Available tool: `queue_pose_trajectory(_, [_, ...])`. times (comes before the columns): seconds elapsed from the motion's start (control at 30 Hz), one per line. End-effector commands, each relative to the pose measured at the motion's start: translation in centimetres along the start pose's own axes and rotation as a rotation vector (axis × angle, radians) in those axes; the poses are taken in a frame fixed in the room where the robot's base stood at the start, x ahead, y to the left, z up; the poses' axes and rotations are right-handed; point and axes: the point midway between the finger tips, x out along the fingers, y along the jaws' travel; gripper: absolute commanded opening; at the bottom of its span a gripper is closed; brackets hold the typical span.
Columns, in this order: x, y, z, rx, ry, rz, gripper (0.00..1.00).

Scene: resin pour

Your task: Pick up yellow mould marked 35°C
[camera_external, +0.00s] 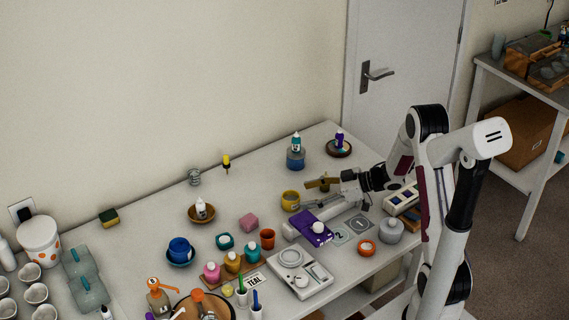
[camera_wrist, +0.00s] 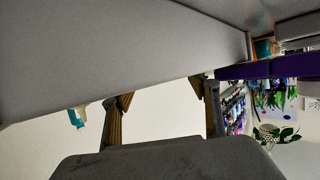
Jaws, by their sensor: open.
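A yellow cup-shaped piece (camera_external: 290,200) stands on the white table right of its middle; it may be the yellow mould, but no 35°C marking is readable. My gripper (camera_external: 314,184) is open beside it, just up and to the right in the external view, with its olive fingers pointing left. I cannot tell whether they touch it. In the wrist view the open fingers of my gripper (camera_wrist: 162,95) have nothing visible between them, and the yellow piece is not seen there.
A wooden bowl (camera_external: 201,213) is left. A large grey surface (camera_wrist: 110,55) fills the upper wrist view.

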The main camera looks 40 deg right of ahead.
Motion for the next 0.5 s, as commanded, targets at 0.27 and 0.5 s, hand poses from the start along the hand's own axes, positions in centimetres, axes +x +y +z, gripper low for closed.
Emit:
queue_pose_trajectory(0.27, [0.8,-0.1,0.0,0.001,0.000,-0.001,0.60])
queue_pose_trajectory(0.5, [3.3,-0.2,-0.2,-0.001,0.000,-0.003,0.60])
